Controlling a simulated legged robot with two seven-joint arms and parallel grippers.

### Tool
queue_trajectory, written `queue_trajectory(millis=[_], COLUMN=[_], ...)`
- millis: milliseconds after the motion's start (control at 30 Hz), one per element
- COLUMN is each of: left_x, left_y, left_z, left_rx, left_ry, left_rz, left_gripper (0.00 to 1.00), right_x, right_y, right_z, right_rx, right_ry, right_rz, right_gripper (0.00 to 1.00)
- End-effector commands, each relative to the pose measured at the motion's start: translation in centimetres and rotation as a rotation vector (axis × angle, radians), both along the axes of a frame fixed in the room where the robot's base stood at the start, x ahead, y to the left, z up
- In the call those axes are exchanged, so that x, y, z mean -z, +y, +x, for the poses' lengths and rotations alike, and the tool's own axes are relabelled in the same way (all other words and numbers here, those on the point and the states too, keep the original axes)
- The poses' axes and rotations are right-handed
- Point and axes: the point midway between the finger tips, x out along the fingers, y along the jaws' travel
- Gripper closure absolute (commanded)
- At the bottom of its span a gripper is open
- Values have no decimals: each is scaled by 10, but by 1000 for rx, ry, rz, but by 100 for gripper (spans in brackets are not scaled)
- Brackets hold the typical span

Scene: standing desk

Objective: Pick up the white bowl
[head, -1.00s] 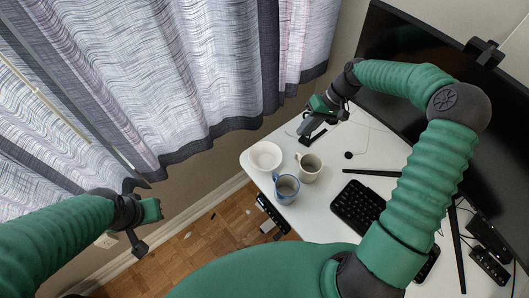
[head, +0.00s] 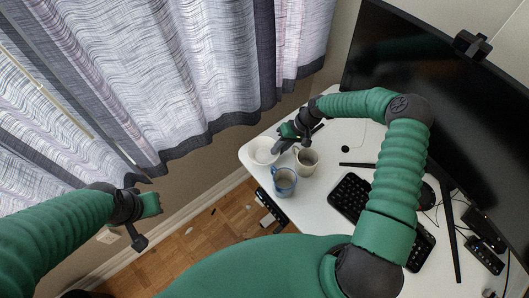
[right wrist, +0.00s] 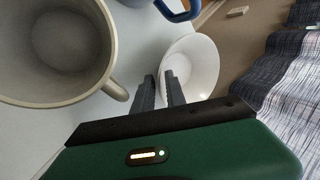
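The white bowl (head: 262,151) sits upright near the far left corner of the desk (head: 310,205). In the right wrist view the bowl (right wrist: 205,62) is just beyond my right fingertips. My right gripper (head: 281,146) is at the bowl's right side, and part of the rim there is hidden. In the wrist view its two fingers (right wrist: 160,82) have a narrow gap, with one over the inside of the bowl and the other outside its rim. Whether they touch the bowl is unclear. My left gripper (head: 141,212) is open and empty, off the desk near the curtain.
A beige mug (head: 306,161) stands right beside my right gripper, its handle close to the fingers in the wrist view. A blue mug (head: 284,182) stands nearer. A black keyboard (head: 350,197) and a large monitor (head: 440,95) are to the right. A curtain (head: 200,70) hangs behind.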

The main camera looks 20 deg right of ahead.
Motion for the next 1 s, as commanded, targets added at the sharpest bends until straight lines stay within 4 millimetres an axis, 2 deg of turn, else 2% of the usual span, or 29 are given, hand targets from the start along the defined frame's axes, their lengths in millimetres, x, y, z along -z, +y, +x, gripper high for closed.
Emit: queue_trajectory(millis=[167,300,1000], left_x=[0,0,0], left_y=[0,0,0], left_z=[0,0,0], left_rx=[0,0,0], left_ry=[0,0,0], left_rz=[0,0,0], left_gripper=[100,100,100], right_x=[0,0,1], right_y=[0,0,-1], right_z=[0,0,0], right_rx=[0,0,0], right_ry=[0,-1,0], right_rz=[-1,0,-1], right_gripper=[84,100,100])
